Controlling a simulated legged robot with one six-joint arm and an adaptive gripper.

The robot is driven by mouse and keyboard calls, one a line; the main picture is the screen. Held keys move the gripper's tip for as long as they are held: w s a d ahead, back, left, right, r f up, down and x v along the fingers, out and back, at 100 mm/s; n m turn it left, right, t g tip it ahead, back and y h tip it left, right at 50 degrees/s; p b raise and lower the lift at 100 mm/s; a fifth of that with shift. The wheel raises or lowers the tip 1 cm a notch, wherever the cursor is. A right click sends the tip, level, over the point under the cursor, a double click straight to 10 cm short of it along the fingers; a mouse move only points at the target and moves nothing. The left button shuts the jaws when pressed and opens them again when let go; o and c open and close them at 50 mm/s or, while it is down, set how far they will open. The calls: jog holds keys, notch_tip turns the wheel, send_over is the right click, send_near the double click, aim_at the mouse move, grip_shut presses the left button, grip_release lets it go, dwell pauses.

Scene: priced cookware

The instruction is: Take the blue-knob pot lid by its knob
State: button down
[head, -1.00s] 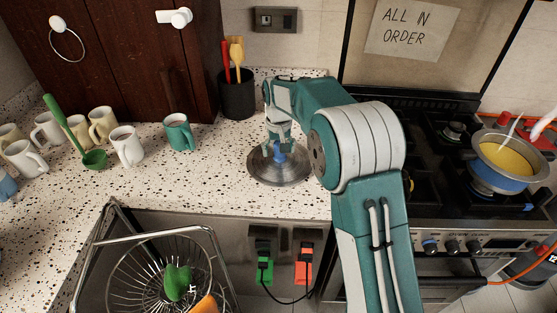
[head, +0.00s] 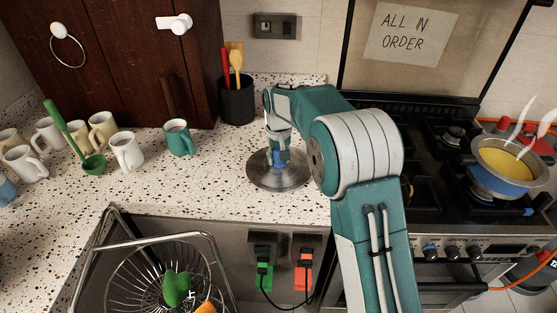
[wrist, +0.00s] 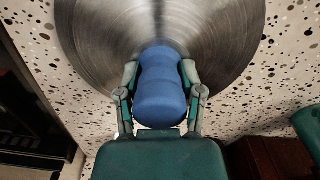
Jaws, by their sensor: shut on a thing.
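The pot lid (head: 262,178) is a round brushed-metal disc lying on the speckled counter near its front edge, left of the stove. Its blue knob (wrist: 161,85) stands up from the middle. My gripper (wrist: 160,78) is shut on the knob, with one finger on each side of it in the wrist view. In the head view my gripper (head: 278,155) comes down onto the knob from above and hides part of it. The lid (wrist: 160,25) fills the top of the wrist view and looks flat on the counter.
A teal mug (head: 179,139) and a dark utensil pot (head: 237,101) stand behind and left of the lid. Several pale mugs and a green ladle (head: 94,163) are further left. The stove (head: 440,190) with a yellow-filled pan (head: 505,165) is right. A wire basket (head: 165,270) is at front left.

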jog(key=r, duration=0.4)
jog(key=shift+s+d, duration=0.1)
jog(key=shift+s, duration=0.25)
jog(key=s+d+r, duration=0.3)
jog(key=s+r, duration=0.5)
jog(key=s, duration=0.5)
jog(key=shift+d+r, duration=0.2)
jog(key=shift+r, duration=0.15)
